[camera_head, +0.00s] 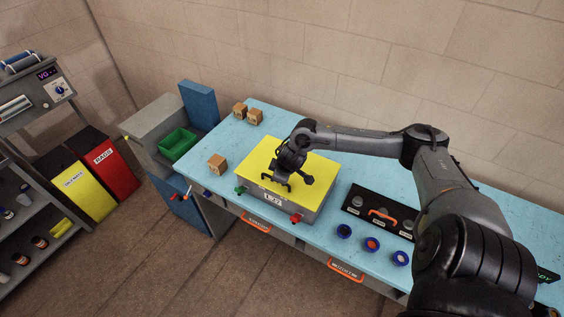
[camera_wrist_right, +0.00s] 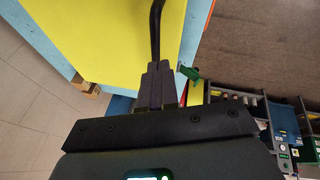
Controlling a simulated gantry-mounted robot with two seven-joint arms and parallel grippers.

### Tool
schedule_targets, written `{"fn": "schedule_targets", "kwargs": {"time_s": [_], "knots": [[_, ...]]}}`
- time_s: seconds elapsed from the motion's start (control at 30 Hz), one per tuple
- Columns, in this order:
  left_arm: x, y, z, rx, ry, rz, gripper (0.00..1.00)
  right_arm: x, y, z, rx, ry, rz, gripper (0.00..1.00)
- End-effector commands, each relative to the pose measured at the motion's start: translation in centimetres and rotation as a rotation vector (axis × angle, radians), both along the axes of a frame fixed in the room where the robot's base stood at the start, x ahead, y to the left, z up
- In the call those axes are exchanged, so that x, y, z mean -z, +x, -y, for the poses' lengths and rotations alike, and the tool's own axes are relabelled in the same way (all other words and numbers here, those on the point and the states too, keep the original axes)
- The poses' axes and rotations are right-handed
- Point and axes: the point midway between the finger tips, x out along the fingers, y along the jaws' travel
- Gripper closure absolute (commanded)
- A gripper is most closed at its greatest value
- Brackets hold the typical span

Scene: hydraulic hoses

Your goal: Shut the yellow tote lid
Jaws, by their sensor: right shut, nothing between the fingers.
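The tote (camera_head: 272,199) is a grey box on the blue bench, labelled L-22 on its front. Its yellow lid (camera_head: 318,180) lies flat across the top, and I see no clear gap under it in the head view. The lid also fills the upper left of the right wrist view (camera_wrist_right: 100,35). My right gripper (camera_head: 276,182) is over the lid's front half, shut and empty; its fingers (camera_wrist_right: 157,85) are together. A dark curved bar (camera_wrist_right: 155,30) shows at the fingers; I cannot tell whether it is a lid handle. My left gripper is not in view.
A green fitting (camera_head: 240,190) and a red fitting (camera_head: 295,218) sit at the tote's front. Cardboard boxes (camera_head: 217,162) stand to its left and behind. A black panel (camera_head: 378,211) and blue rings (camera_head: 371,244) lie to the right. A green bin (camera_head: 178,143) is further left.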

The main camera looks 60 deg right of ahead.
Motion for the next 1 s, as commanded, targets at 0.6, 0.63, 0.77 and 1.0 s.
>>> {"fn": "schedule_targets", "kwargs": {"time_s": [0.6,0.63,0.77,1.0], "knots": [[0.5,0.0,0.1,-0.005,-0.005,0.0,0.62,3.6,0.0,-1.2,0.0,0.0,-0.001,1.0],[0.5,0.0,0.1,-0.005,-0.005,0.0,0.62,3.6,0.0,-1.2,0.0,0.0,-0.001,1.0],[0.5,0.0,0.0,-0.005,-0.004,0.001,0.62,3.6,0.0,-1.2,0.0,0.0,-0.001,1.0],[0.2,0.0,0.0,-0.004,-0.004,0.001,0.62,3.3,0.0,-1.2,0.0,0.0,-0.001,1.0]]}}
